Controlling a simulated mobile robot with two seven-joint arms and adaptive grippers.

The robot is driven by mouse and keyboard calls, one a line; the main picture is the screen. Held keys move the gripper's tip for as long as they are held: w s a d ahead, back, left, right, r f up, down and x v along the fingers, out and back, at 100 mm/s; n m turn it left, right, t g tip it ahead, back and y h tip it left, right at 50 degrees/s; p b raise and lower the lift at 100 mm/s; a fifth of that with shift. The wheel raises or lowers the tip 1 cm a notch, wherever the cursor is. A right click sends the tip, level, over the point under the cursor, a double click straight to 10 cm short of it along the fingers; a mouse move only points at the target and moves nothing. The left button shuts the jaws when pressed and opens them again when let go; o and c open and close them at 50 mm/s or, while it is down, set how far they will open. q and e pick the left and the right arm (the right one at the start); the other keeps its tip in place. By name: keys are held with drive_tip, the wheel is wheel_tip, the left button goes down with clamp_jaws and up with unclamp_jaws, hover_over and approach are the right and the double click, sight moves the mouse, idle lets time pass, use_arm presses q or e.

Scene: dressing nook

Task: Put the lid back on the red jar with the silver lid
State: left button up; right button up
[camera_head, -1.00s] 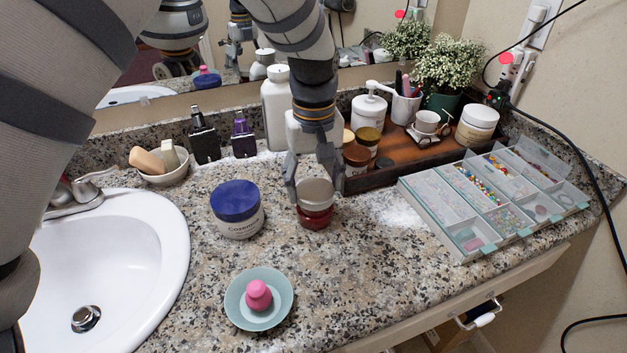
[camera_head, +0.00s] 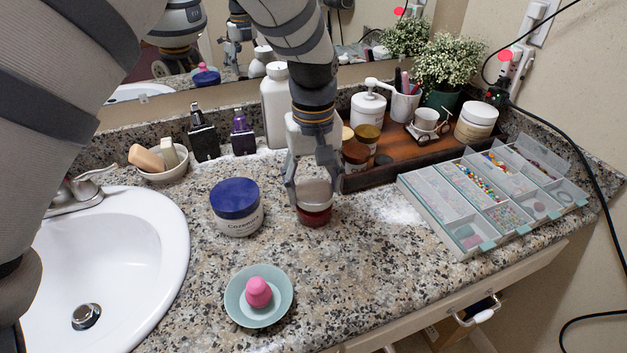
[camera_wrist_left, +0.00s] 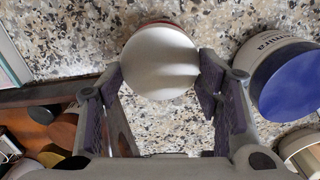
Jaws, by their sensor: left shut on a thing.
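The red jar (camera_head: 314,217) stands on the granite counter, right of the blue-lidded jar. The silver lid (camera_head: 315,192) sits at the jar's mouth, between the fingers of my left gripper (camera_head: 314,190). In the left wrist view, the pale round lid (camera_wrist_left: 160,62) lies between the two fingertips, with a sliver of the red jar (camera_wrist_left: 148,28) behind its edge. My left gripper is shut on the lid. Whether the lid is fully seated cannot be told. My right gripper is not in view.
A blue-lidded jar (camera_head: 237,207) stands close on the left, and a teal dish (camera_head: 238,305) with a pink item lies in front. A wooden tray (camera_head: 370,178) with bottles is behind right. A bead organizer (camera_head: 440,216) lies right. The sink (camera_head: 165,250) is left.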

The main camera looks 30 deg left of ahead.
use_arm(q)
drive_tip(key=shift+f, duration=0.45)
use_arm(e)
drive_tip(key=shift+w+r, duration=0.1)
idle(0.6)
use_arm(q)
drive_tip(key=o, duration=1.3)
drive_tip(key=shift+c, duration=0.2)
drive_tip(key=shift+r+p, duration=0.65)
drive_tip(key=shift+r, duration=1.7)
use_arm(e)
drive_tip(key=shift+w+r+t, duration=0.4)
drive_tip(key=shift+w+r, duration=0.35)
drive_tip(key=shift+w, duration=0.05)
use_arm(q)
drive_tip(key=shift+f, duration=0.1)
drive_tip(key=c, duration=1.7)
drive_tip(key=shift+o, duration=0.2)
